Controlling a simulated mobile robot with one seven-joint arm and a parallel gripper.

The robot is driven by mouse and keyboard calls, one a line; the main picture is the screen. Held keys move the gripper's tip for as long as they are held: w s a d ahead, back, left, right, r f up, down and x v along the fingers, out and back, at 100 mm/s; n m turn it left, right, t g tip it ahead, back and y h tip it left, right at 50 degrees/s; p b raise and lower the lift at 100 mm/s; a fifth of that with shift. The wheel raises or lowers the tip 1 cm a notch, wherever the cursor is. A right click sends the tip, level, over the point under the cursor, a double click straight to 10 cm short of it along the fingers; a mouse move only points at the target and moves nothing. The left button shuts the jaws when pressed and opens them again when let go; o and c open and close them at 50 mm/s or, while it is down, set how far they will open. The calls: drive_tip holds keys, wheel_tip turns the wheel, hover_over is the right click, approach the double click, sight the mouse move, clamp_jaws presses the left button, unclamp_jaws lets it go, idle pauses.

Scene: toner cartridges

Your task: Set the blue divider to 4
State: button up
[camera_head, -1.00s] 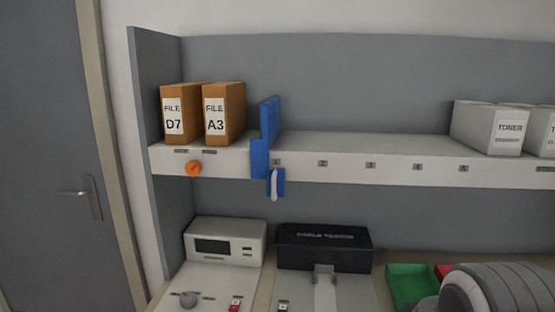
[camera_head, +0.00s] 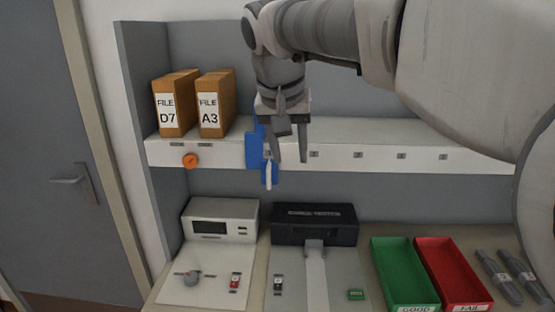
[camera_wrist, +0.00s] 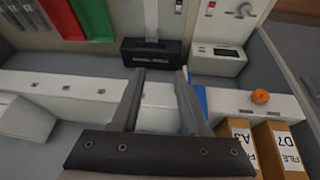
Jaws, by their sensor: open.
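The blue divider (camera_head: 253,150) stands on the shelf just right of the orange files, near the leftmost number plate on the shelf's front edge. Its pale handle (camera_head: 268,174) hangs below the edge. A strip of the divider (camera_wrist: 201,98) shows beside the right finger. Several number plates run rightward; the fourth plate (camera_head: 401,156) is small.
Orange files (camera_head: 215,105) stand left of the divider, above an orange knob (camera_head: 190,160). Pale toner boxes (camera_wrist: 24,122) sit farther along the shelf. Below are a black device (camera_head: 314,225), a green bin (camera_head: 402,275) and a red bin (camera_head: 452,275). The shelf between divider and toner is clear.

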drive_tip(key=m+p, duration=0.2)
approach(268, 172)
drive_tip(key=x, duration=1.1)
drive_tip(key=shift+w+f+p, duration=0.1)
drive_tip(key=shift+f+p, duration=0.15)
drive_tip(key=shift+p, duration=0.15)
drive_tip(key=shift+c, duration=0.3)
clamp_jaws()
idle(0.6)
